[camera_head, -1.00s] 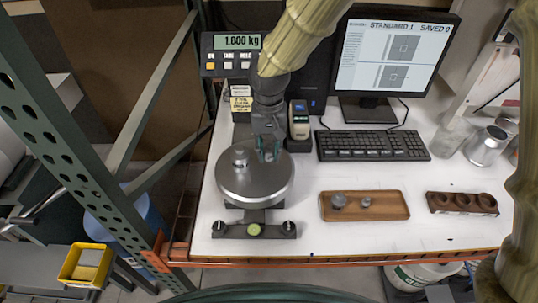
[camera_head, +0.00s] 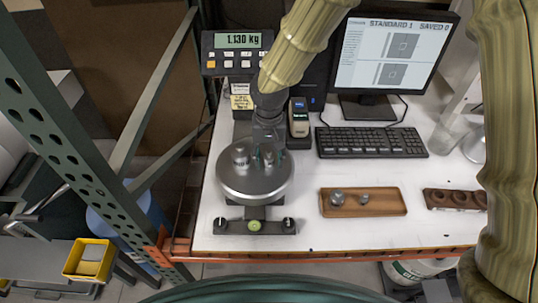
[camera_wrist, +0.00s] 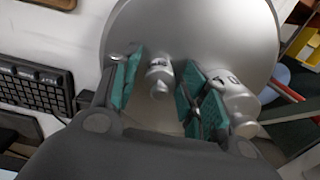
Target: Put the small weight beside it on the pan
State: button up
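A round metal scale pan (camera_head: 255,190) sits at the left of the table and also fills the wrist view (camera_wrist: 215,30). A large metal weight (camera_head: 240,156) stands on its left part; in the wrist view this weight (camera_wrist: 235,100) is just outside the right finger. A small metal weight (camera_wrist: 160,78) stands on the pan between my fingers; the gripper mostly hides it in the head view. My gripper (camera_head: 268,156) is low over the pan, fingers apart around the small weight, with narrow gaps visible in the wrist view. The scale display (camera_head: 238,40) reads 1.130 kg.
A wooden tray (camera_head: 390,204) holds two more weights (camera_head: 337,198) (camera_head: 364,199). A dark block with round holes (camera_head: 455,199) lies to its right. A keyboard (camera_head: 372,142) and monitor (camera_head: 395,55) stand behind. A handheld device (camera_head: 299,118) stands close right of my gripper.

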aim_at(269, 152)
notch_tip(269, 152, up, 12)
jog(key=b, duration=0.3)
jog(key=shift+r, duration=0.15)
dwell(0.6)
